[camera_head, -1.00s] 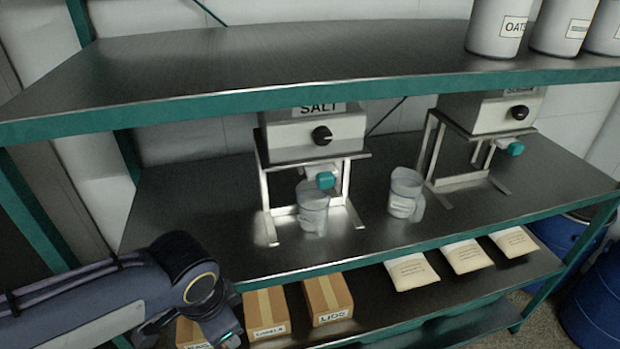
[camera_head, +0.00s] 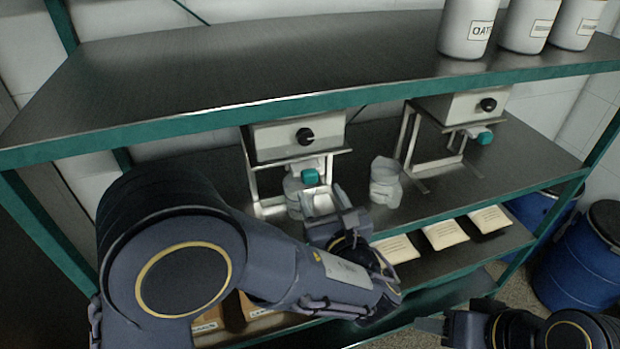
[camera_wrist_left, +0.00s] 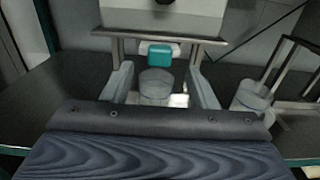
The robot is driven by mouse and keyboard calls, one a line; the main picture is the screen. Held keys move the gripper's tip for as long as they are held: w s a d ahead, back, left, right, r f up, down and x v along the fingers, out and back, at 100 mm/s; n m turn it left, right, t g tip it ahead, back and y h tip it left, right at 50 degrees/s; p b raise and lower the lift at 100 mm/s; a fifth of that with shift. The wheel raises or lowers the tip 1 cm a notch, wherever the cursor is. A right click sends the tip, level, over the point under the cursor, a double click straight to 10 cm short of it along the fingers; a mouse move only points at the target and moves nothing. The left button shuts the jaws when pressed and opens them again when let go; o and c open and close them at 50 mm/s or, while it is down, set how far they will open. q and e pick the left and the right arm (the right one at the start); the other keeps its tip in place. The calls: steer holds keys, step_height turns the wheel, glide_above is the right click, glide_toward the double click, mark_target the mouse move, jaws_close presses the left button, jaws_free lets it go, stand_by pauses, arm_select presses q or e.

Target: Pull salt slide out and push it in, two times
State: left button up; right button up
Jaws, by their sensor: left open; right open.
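The salt dispenser (camera_head: 275,142) is a pale box with a black knob on a metal stand; the upper shelf hides its label now. The salt slide's teal handle (camera_head: 310,177) sticks out low on its front, and it also shows in the left wrist view (camera_wrist_left: 160,55). A clear measuring cup (camera_wrist_left: 156,90) stands below the handle. My left gripper (camera_head: 322,198) is open in front of the stand, its fingers apart on either side of the cup and handle as seen from the wrist, holding nothing. My right gripper (camera_head: 418,325) is open and empty at the bottom right.
The upper shelf's teal edge (camera_head: 230,118) runs above the gripper. A second dispenser (camera_head: 455,107) and another cup (camera_head: 385,185) stand to the right. Labelled packets (camera_head: 445,235) lie on the lower shelf. Blue barrels (camera_head: 580,265) stand at the right.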

mark_target(311, 179)
arm_select(q)
steer(key=p+x, duration=0.1)
steer(key=x, duration=0.4)
steer(key=shift+c, duration=0.2)
